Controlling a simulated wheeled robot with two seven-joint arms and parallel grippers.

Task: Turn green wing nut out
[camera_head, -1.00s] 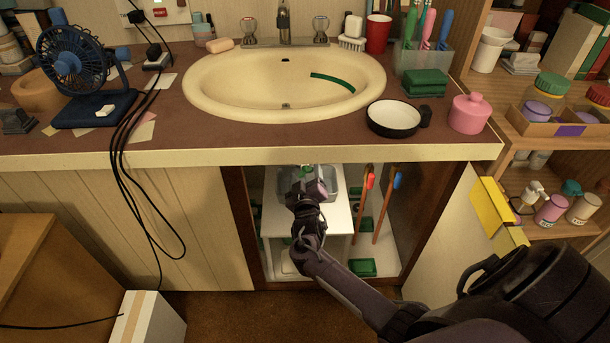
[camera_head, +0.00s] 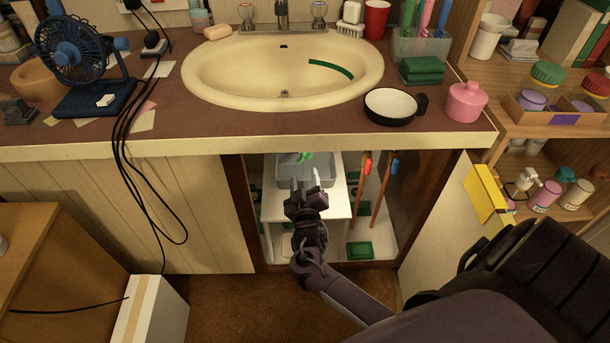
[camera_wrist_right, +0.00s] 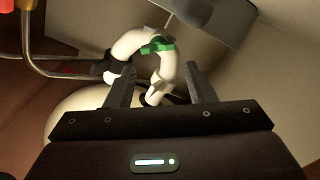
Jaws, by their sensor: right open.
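The green wing nut (camera_wrist_right: 158,46) sits on a curved white drain pipe (camera_wrist_right: 166,70) in the right wrist view. In the head view the green wing nut (camera_head: 305,156) shows small inside the open cabinet under the sink, at the top of the opening. My right gripper (camera_head: 305,171) is in the cabinet opening, just below and in front of the nut. Its jaws are open and empty. In the wrist view the right gripper's fingertips (camera_wrist_right: 160,70) stand apart, and the nut shows beyond them, between them. No contact shows. My left gripper is not in view.
A grey bin (camera_head: 327,173) stands behind my gripper on a white surface (camera_head: 335,200). Red and blue-topped handles (camera_head: 384,195) stand to its right. The countertop edge (camera_head: 200,151) lies above the opening. An open cabinet door (camera_head: 440,235) is at right.

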